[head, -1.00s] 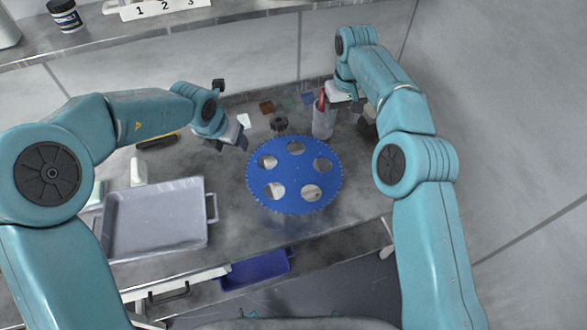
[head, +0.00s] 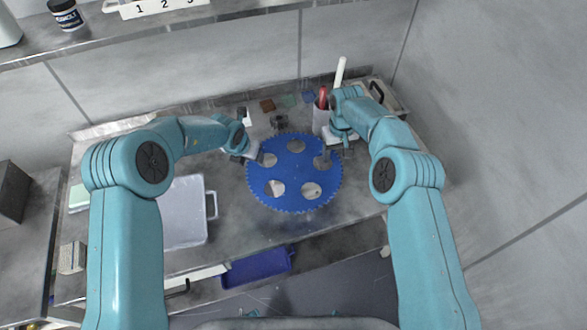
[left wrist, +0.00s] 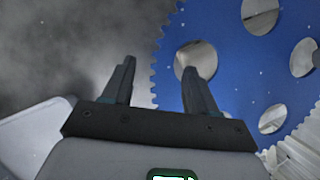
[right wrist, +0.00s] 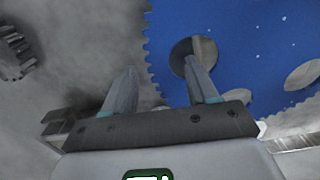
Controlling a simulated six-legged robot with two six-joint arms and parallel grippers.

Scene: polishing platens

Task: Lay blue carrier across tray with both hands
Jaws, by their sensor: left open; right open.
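The blue carrier (head: 293,174), a toothed disc with several round holes, lies flat on the bench. The grey tray (head: 211,205) stands to its left, partly hidden behind my left arm. My left gripper (head: 252,158) is open at the carrier's left edge; in the left wrist view the toothed rim (left wrist: 158,75) runs between its fingers (left wrist: 155,80). My right gripper (head: 338,155) is open at the carrier's right edge; in the right wrist view one finger overlaps a hole and the rim (right wrist: 150,60) lies between the fingers (right wrist: 160,80). Whether either touches the carrier, I cannot tell.
A pale cup with a red-handled tool (head: 321,112) stands close beside my right gripper. A dark gear (head: 279,121) lies behind the carrier, which also shows in the right wrist view (right wrist: 14,52). A blue bin (head: 257,268) sits below the bench's front edge.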

